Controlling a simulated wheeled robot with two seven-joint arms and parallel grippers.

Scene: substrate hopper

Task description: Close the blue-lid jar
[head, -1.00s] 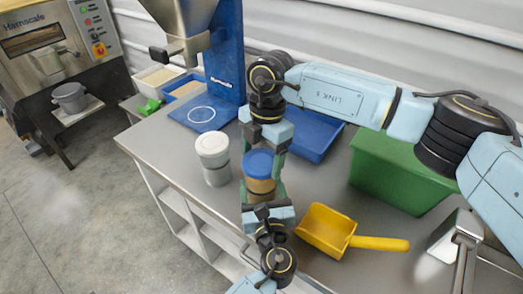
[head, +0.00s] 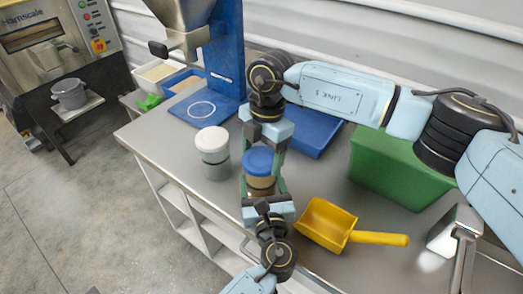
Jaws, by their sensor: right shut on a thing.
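The jar with the blue lid (head: 258,160) stands upright on the grey bench near its front edge. Its body (head: 260,186) looks tan below the lid. The lid sits on top of the jar; whether it is fully seated I cannot tell. Whether those fingers press on the jar is not clear.
A white-lidded jar (head: 213,150) stands close on the left. A yellow scoop (head: 325,225) lies on the right, before a green bin (head: 395,172). A blue tray (head: 315,135) lies behind my right gripper. The blue hopper stand (head: 226,60) is at the back left.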

